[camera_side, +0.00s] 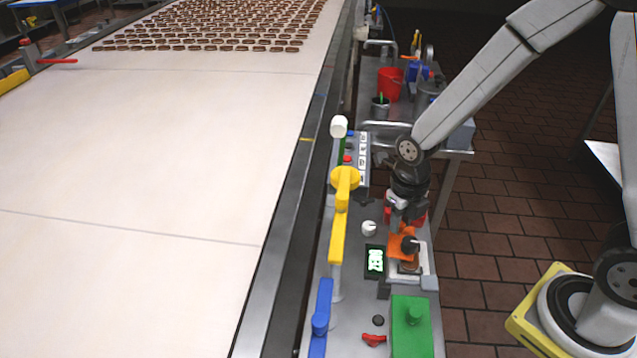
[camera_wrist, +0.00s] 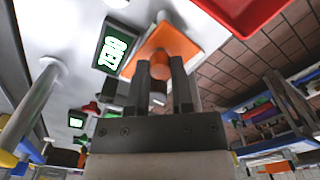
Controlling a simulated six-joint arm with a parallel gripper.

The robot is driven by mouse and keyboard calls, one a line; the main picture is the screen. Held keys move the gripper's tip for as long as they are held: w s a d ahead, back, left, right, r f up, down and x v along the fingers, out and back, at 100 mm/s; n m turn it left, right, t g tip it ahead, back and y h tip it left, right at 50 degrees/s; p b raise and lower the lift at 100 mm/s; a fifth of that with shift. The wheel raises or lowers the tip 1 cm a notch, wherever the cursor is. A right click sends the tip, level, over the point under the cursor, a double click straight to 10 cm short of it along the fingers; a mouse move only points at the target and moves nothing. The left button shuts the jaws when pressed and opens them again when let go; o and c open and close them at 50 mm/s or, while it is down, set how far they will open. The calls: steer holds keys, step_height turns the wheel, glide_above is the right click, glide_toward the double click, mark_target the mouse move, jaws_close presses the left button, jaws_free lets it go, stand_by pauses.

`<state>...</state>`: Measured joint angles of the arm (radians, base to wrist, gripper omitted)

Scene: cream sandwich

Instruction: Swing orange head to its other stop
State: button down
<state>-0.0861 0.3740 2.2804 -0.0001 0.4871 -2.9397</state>
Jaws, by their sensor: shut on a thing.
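The orange head (camera_side: 402,247) sits on a pale base (camera_side: 425,262) on the grey bench in the side view, with a dark round knob near its middle. My gripper (camera_side: 407,222) reaches down to its far end from above. In the wrist view, an orange plate (camera_wrist: 178,40) and a rounded orange stub (camera_wrist: 159,66) show. The fingers of my gripper (camera_wrist: 158,80) stand either side of the stub and are shut on it. The fingers hide part of the stub and what lies below. I cannot tell which stop the head rests at.
A black display (camera_side: 375,261) with lit green lettering stands left of the head. A green block (camera_side: 411,327), yellow lever (camera_side: 340,225), blue lever (camera_side: 321,318) and white knob (camera_side: 369,228) are close by. A conveyor (camera_side: 180,150) runs along the left.

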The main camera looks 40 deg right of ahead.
steer(key=shift+c, duration=2.4)
jaws_free()
steer(key=shift+r, duration=0.1)
steer(key=shift+r, duration=3.8)
